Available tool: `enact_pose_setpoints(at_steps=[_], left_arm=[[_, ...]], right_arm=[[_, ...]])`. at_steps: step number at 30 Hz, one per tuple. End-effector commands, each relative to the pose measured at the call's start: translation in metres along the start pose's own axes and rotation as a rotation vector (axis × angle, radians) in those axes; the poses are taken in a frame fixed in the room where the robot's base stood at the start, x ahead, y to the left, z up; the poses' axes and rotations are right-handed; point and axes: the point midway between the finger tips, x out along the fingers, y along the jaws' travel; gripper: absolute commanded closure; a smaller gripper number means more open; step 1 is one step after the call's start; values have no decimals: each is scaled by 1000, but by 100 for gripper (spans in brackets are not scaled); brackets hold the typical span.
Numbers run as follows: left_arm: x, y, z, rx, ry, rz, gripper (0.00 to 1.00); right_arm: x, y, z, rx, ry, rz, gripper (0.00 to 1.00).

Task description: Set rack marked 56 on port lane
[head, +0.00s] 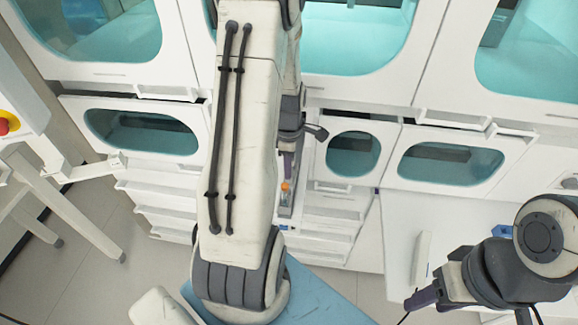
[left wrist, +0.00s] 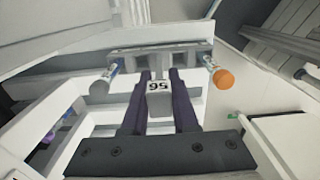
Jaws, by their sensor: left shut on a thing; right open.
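My left gripper (head: 288,165) hangs in front of the white cabinets in the head view. In the left wrist view its two dark purple fingers (left wrist: 160,85) are shut on the grey tab of the rack marked 56 (left wrist: 158,87); the number appears upside down. The rack's grey bar carries an orange-capped tube (left wrist: 222,78) at the right and a pale-capped tube (left wrist: 100,88) at the left. In the head view only a small part of the rack, with its orange cap (head: 285,187), shows beside my arm. My right gripper (head: 422,299) is open at the lower right. I cannot identify the port lane.
White cabinets with teal windows (head: 350,35) fill the back. White ledges (head: 165,190) project below them at left. A red button (head: 4,125) is at the far left.

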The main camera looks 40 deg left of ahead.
Motion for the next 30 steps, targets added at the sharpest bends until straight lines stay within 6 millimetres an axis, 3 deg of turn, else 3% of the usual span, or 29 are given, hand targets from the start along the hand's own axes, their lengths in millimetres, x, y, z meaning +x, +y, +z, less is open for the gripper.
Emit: enact_pose_setpoints(at_steps=[14,15,18,30], left_arm=[[6,-1,0,0,0,0,100],[6,0,0,0,0,0,69],[6,0,0,0,0,0,38],[7,-1,0,0,0,-1,38]], right_arm=[[3,0,0,0,0,0,50],[3,0,0,0,0,0,50],[3,0,0,0,0,0,50],[3,0,0,0,0,0,50]])
